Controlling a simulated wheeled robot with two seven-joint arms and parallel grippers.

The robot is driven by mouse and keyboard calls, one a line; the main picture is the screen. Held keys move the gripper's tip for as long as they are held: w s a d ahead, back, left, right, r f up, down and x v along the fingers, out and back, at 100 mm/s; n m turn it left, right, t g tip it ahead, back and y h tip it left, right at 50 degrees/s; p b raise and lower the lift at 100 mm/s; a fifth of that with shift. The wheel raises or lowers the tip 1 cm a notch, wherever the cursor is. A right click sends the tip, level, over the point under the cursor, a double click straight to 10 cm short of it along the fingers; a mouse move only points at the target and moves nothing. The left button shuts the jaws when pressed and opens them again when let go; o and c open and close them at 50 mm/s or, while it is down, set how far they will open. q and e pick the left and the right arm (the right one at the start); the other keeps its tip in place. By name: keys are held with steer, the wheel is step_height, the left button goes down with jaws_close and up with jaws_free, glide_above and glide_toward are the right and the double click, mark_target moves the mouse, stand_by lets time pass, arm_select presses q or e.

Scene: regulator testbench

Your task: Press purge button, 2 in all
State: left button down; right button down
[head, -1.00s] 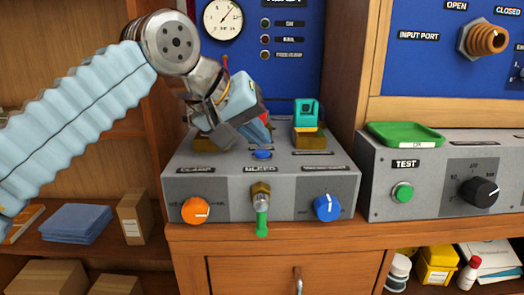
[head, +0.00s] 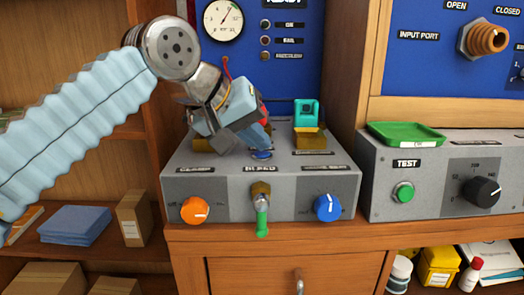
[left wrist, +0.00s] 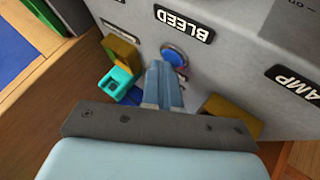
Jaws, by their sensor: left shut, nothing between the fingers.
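A round blue button (head: 261,155) sits on the top face of a grey control box (head: 230,185), behind a label that reads BLEED; no purge label is legible. The button also shows in the left wrist view (left wrist: 175,57), set in a metal ring. My left gripper (head: 264,143) is shut and empty, pointing down at the button. In the left wrist view its blue fingertips (left wrist: 160,66) overlap the button's left edge. I cannot tell whether they touch it. My right gripper is in neither view.
On the box are an orange knob (head: 194,210), a green-tipped lever (head: 262,215), a blue knob (head: 327,207) and a teal-topped brass fitting (head: 307,125). A second box at right carries a green TEST button (head: 403,192) and a green tray (head: 405,134). A gauge (head: 222,20) hangs behind.

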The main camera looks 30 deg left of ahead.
mark_target(257, 154)
arm_select(q)
steer(key=shift+r+p, duration=0.85)
steer(key=shift+r, duration=0.1)
step_height(257, 154, up, 2)
steer(key=shift+r+p, duration=0.25)
steer(key=shift+p, duration=0.9)
steer(key=shift+r, duration=1.2)
